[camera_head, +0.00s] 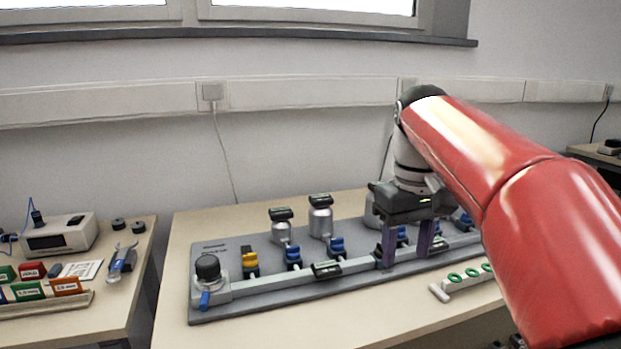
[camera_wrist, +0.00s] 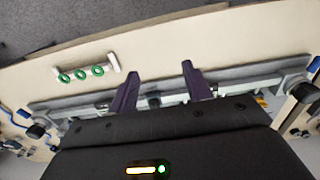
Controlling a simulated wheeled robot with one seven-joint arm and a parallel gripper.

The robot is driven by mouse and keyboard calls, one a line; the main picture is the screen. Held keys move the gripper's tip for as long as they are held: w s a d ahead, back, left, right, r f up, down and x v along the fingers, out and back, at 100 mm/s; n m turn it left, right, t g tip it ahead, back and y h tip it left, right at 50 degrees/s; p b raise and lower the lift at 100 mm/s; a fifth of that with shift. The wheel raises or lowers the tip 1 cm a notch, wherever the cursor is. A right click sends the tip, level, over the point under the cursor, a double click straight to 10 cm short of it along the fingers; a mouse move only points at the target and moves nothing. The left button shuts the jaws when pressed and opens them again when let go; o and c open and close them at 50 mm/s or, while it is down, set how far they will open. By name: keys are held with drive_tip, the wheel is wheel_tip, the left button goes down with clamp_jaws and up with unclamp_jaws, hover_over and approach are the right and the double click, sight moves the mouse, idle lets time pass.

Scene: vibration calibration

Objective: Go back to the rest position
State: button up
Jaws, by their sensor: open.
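My gripper (camera_head: 407,243) hangs from my red arm over the right half of a grey calibration board on the table, pointing down. Its two purple fingers stand apart with nothing visible between them. In the wrist view my gripper (camera_wrist: 158,84) also shows open above the board's rail. The grey board (camera_head: 210,318) carries a long rail, a black-topped knob (camera_head: 208,268) at its left end, and several blue clamps and one yellow clamp (camera_head: 249,262). Metal cylinders with dark tops (camera_head: 320,218) stand behind the rail. Part of the board is hidden behind my gripper and arm.
A white holder with green rings (camera_head: 447,288) lies on the table in front of the board; it also shows in the wrist view (camera_wrist: 86,70). A left table (camera_head: 139,262) holds a white meter (camera_head: 60,236), coloured labelled blocks and a blue-handled tool (camera_head: 122,262). The wall stands behind.

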drive_tip(key=s+f+m+t, duration=0.3)
drive_tip(key=s+f+t, duration=0.2)
drive_tip(key=s+f, duration=1)
drive_tip(key=shift+s+f+m+t, duration=0.15)
drive_tip(key=shift+s+m+t, duration=0.2)
drive_tip(key=shift+s, duration=0.5)
drive_tip(key=shift+d, duration=0.1)
